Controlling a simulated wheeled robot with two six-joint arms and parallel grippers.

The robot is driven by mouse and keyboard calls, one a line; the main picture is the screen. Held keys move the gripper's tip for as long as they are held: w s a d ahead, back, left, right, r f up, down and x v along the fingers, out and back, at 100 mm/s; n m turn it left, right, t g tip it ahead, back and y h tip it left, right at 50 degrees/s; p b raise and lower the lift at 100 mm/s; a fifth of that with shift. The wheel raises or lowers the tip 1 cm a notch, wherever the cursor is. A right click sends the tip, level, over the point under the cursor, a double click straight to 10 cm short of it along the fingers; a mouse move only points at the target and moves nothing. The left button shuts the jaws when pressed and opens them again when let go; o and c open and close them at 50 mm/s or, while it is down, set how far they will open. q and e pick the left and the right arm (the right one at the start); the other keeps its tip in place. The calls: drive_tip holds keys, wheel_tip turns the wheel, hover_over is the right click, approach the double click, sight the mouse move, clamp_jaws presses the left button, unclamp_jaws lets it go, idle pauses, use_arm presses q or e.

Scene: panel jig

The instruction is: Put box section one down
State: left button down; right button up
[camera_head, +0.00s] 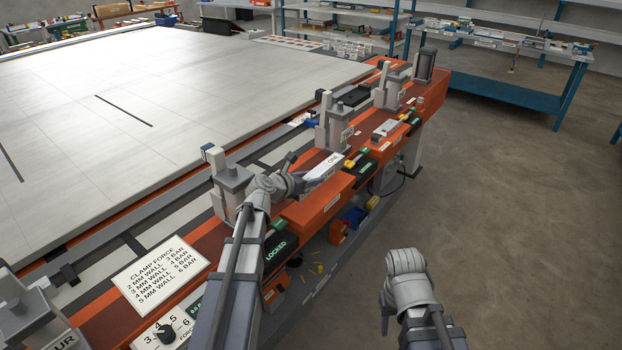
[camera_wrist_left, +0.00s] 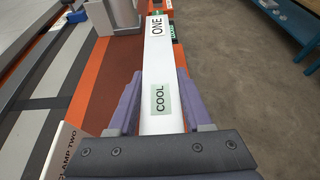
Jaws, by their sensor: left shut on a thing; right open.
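Box section one is a pale bar (camera_head: 323,167) marked ONE, over the orange jig rail in the head view. In the left wrist view, the bar (camera_wrist_left: 158,65) runs away from me, with labels ONE and COOL on its top. My left gripper (camera_head: 302,184) is shut on its near end, a purple finger on each side in the wrist view (camera_wrist_left: 157,112). I cannot tell whether its underside touches the rail. My right gripper (camera_head: 405,262) is open and empty, over the floor to the right of the jig.
A grey clamp (camera_head: 232,182) stands left of my left gripper, and another clamp (camera_head: 335,125) stands beyond the bar. A clamp force card (camera_head: 160,278) lies on the rail (camera_head: 190,240). A blue-legged bench (camera_head: 515,92) stands behind. The floor at right is clear.

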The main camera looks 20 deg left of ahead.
use_arm(q)
wheel_tip(320, 180, up, 5)
drive_tip(key=p, duration=0.4)
drive_tip(key=shift+r, duration=0.1)
